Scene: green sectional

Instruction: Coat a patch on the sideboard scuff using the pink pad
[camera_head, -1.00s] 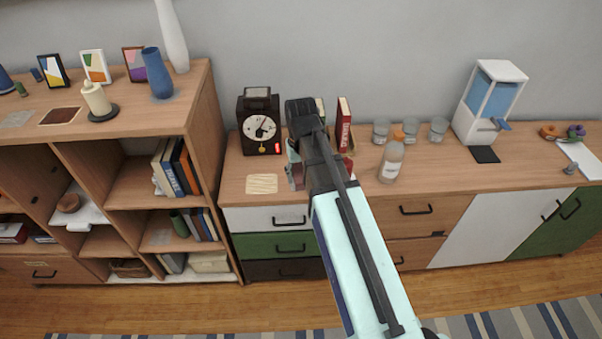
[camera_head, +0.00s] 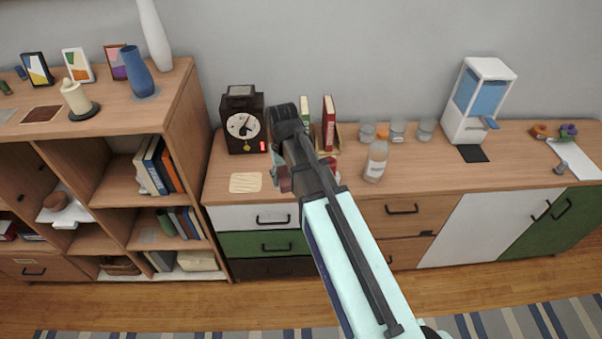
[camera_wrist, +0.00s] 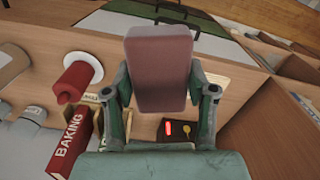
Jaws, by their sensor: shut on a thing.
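The pink pad (camera_wrist: 160,75) is upright between the fingers of my gripper (camera_wrist: 160,98) in the wrist view. The gripper is shut on it, above the sideboard top. In the head view my arm hides most of the gripper and pad. The sideboard (camera_head: 450,176) runs along the wall. A pale streaked patch (camera_head: 245,182), which looks like the scuff, lies on its top near the left end, in front of the dark clock. My gripper is to the right of this patch, apart from it.
The dark clock (camera_head: 243,125) stands behind the patch. A taller shelf unit (camera_head: 190,95) bounds the left. A dispenser (camera_head: 478,100) stands further right.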

